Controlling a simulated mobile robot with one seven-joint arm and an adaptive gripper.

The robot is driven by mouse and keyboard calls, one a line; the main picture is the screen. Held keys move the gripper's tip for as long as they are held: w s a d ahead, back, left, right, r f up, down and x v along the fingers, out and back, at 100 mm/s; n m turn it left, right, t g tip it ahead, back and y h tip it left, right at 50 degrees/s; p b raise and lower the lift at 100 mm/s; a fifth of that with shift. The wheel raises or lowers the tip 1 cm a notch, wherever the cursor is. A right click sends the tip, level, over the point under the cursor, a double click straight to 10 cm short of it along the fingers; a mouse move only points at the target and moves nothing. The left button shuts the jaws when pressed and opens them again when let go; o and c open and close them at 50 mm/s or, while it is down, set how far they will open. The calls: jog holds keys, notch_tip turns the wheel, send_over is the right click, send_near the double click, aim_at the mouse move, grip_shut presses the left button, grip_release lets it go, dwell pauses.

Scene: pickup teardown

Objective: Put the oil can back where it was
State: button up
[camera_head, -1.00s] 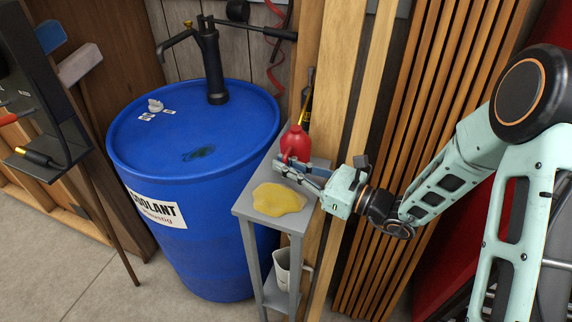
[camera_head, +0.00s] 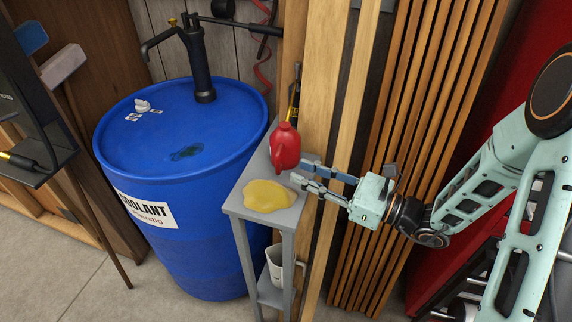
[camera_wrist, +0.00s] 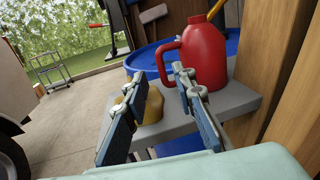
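The red oil can (camera_head: 285,147) stands upright on the small grey stand (camera_head: 234,203), towards its back, behind a yellow cloth-like patch (camera_head: 268,196). In the wrist view the can (camera_wrist: 203,52) shows its handle on the left side, and the stand's top (camera_wrist: 235,100) is under it. My gripper (camera_head: 297,171) is open and empty, just to the right of the can in the head view. In the wrist view its fingers (camera_wrist: 160,92) are spread apart, with the can beyond them and nothing between them.
A blue coolant drum (camera_head: 190,215) with a black pump (camera_head: 199,65) stands left of the stand. A white mug (camera_head: 275,264) is on the lower shelf. Wooden boards (camera_head: 330,100) and slats (camera_head: 390,150) rise close behind and right.

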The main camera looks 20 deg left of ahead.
jog(key=d, duration=0.3)
jog(key=shift+s+d, duration=0.15)
jog(key=shift+d, duration=0.25)
